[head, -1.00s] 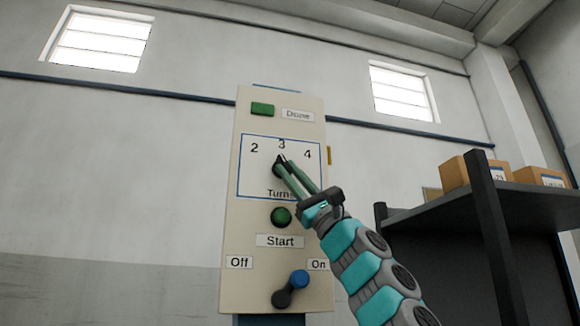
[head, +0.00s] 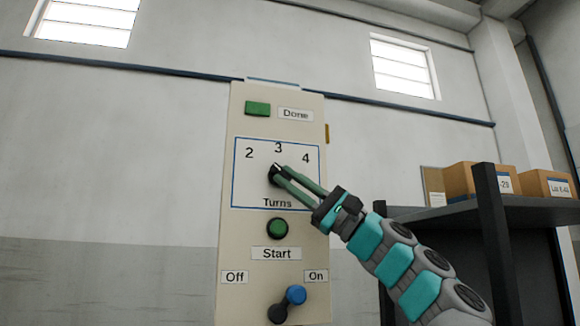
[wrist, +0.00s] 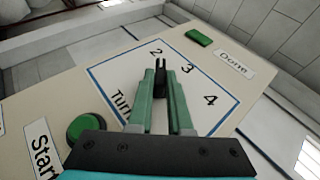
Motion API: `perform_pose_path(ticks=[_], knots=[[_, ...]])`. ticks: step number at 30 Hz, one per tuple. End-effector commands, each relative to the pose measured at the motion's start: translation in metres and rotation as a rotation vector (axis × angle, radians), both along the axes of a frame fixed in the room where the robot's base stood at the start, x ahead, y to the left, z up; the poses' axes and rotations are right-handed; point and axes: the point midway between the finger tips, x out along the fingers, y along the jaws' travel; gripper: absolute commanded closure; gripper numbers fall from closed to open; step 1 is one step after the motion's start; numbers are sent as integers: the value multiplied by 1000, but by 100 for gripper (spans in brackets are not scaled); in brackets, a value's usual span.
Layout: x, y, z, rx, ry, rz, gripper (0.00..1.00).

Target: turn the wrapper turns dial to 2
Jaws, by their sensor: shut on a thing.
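The wrapper turns dial (head: 273,178) is a small black knob in a blue-outlined box marked 2, 3, 4 and "Turns". It sits on an upright cream panel (head: 245,215). My gripper (head: 279,173) reaches in from the lower right, its green fingers closed around the knob. In the wrist view, the knob (wrist: 160,78) shows between the fingertips (wrist: 160,88), with the 2 just beyond it and the 3 and 4 to the right.
The panel also has a green Done light (head: 257,109), a green Start button (head: 277,229) and a blue-tipped Off/On lever (head: 295,295) on the On side. A dark shelf (head: 530,208) with boxes (head: 474,181) stands at the right. The wall left of the panel is clear.

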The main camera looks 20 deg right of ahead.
Motion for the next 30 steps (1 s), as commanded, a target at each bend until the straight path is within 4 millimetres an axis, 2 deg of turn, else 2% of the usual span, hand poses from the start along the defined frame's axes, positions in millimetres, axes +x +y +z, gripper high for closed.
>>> perform_pose_path(ticks=[1, 20, 21, 28, 30], knots=[[0, 1, 5, -14, 0, 2, 100], [-1, 0, 2, -50, -1, 0, 100], [-1, 0, 2, -50, -1, 0, 79], [0, 0, 1, -50, -1, 1, 53], [0, 0, 1, -50, 0, 0, 52]])
